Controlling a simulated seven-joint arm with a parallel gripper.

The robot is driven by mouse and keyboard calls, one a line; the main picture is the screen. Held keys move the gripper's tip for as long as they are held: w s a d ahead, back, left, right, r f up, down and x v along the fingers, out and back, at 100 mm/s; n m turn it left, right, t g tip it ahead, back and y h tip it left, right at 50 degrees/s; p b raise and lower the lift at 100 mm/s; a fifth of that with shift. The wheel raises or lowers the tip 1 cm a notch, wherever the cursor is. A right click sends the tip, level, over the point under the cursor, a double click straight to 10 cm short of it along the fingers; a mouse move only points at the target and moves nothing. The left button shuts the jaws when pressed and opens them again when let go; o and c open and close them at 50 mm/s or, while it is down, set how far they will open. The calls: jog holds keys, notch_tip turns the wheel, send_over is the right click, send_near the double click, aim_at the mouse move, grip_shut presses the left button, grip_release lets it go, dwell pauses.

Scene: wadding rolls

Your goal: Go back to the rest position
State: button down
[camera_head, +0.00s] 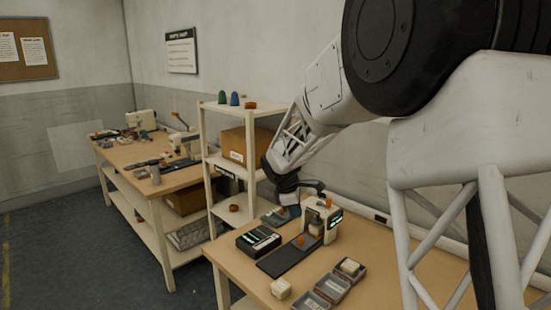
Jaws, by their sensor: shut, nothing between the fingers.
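My white arm reaches down from the upper right to my gripper (289,200), a small dark shape over the back of the near bench (367,303). My gripper is shut and empty, behind and left of a small white press-like device (320,222) with orange parts. The fingertips are small and partly lost against dark items, so I cannot tell whether they touch anything. A cream block or roll (281,288) lies at the bench's front edge. Another cream piece (350,266) sits in a grey tray.
A black slotted box (258,241) and a dark mat (288,258) lie left of the device. Grey trays (331,289) stand in front. A shelf rack (204,150) with a cardboard box (236,145) rises close left of my arm. A second bench (188,178) stands farther left.

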jog(key=s+d+r+m+y, duration=0.1)
jog(key=s+d+r+m, duration=0.3)
jog(key=s, duration=0.8)
jog(key=s+d+r+m+y, duration=0.1)
jog(key=s+d+r+m, duration=0.25)
jog(key=s, duration=0.75)
jog(key=s+d+r+m, duration=0.3)
jog(key=s+d+m, duration=0.15)
jog(key=s, duration=0.75)
jog(key=s+f+m, duration=0.1)
jog(key=s+m, duration=0.1)
jog(key=s, duration=0.4)
jog(key=s+f+m+t+y, duration=0.1)
jog(key=s+m, duration=0.2)
jog(key=s, duration=0.3)
jog(key=shift+s+f, duration=0.35)
jog(key=shift+s, duration=0.05)
